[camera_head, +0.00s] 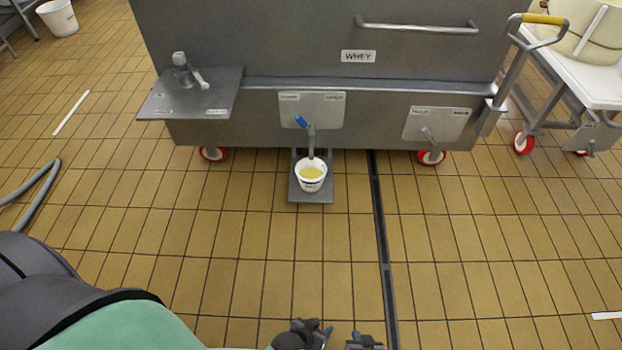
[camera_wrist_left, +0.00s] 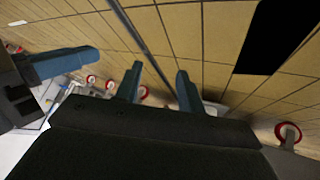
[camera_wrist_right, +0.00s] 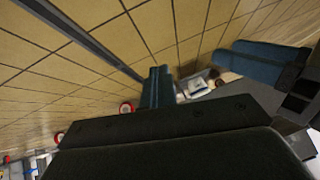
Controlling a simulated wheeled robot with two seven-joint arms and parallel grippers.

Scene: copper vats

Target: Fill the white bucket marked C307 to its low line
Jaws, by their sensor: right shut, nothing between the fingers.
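The white bucket (camera_head: 311,184) stands upright on a grey platform (camera_head: 310,197) under a tap at the foot of the steel vat. Yellowish liquid (camera_head: 312,173) shows inside it. Its marking and low line are too small to read. The tap (camera_head: 311,139) has a blue-tipped handle (camera_head: 301,121) tilted up and left; I cannot tell whether liquid runs. My left gripper (camera_head: 317,331) is at the bottom edge, away from the bucket; its fingers stand apart and empty in the left wrist view (camera_wrist_left: 158,84). My right gripper (camera_head: 365,342) is beside it, shut and empty in the right wrist view (camera_wrist_right: 157,86).
The vat (camera_head: 300,50) is labelled WHEY and stands on red wheels. A side shelf with a fitting (camera_head: 190,92) juts out left. Another white bucket (camera_head: 58,17) is at far left, a hose (camera_head: 38,190) at left, a trolley (camera_head: 590,80) at right. Tiled floor before the vat is clear.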

